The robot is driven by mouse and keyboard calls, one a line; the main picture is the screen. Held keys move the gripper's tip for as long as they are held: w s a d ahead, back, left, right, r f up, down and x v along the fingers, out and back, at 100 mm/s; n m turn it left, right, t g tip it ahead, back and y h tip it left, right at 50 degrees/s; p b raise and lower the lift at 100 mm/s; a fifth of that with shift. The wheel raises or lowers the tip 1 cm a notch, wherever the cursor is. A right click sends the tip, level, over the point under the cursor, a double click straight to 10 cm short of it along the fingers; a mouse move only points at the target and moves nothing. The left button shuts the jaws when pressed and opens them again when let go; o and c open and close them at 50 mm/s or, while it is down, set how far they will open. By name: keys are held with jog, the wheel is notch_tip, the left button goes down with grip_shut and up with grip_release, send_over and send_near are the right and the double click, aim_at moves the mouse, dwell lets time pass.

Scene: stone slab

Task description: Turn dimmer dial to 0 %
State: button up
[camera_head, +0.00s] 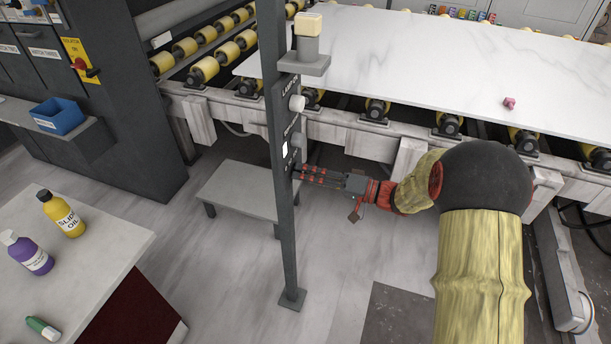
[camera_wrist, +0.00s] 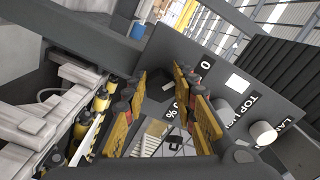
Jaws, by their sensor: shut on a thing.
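My gripper (camera_head: 299,172) reaches in from the right to the lower part of a dark post panel (camera_head: 281,118). A white "0 %" mark shows beside the dial, partly covered by a finger. In the head view the dial is hidden behind the fingertips.
The panel also carries a white knob (camera_head: 297,103), which shows in the wrist view (camera_wrist: 263,132), and a white switch (camera_wrist: 237,83). A stone slab (camera_head: 420,60) lies on rollers behind. A low grey step (camera_head: 235,190) stands behind the post. Bottles stand on a table (camera_head: 105,235) at left.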

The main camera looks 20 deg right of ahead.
jog(key=shift+f, duration=0.15)
jog(key=o, duration=1.2)
jog(key=shift+c, duration=0.2)
jog(key=shift+s+d, duration=0.1)
jog(key=v, duration=1.1)
jog(key=shift+s+d, duration=0.2)
jog(key=shift+d, duration=0.15)
